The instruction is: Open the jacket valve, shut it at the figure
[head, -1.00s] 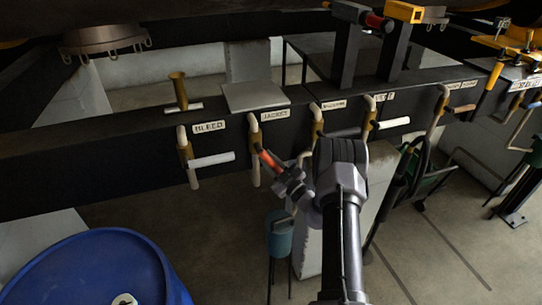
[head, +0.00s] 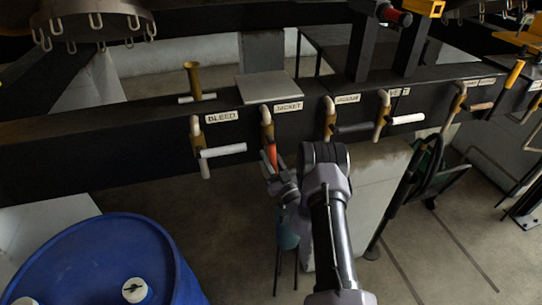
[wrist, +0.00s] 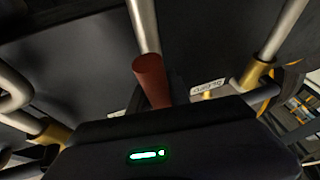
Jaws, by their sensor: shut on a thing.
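The jacket valve (head: 267,124) is a brass body on a bent pale pipe under the JACKET label (head: 288,107) on the dark beam. Its red-orange lever (head: 272,153) points nearly straight down in the head view. My gripper (head: 274,174) is shut on the lever's lower end. In the wrist view the red lever (wrist: 152,80) runs down behind the dark gripper housing, which hides the fingertips. No readable figure shows in either view.
The bleed valve (head: 196,130) with a white lever is to the left; the vacuum valve (head: 329,121) with a dark lever is to the right. A grey plate (head: 268,88) lies on the beam above. A blue drum (head: 85,262) stands at lower left, a blue container (head: 288,238) below my gripper.

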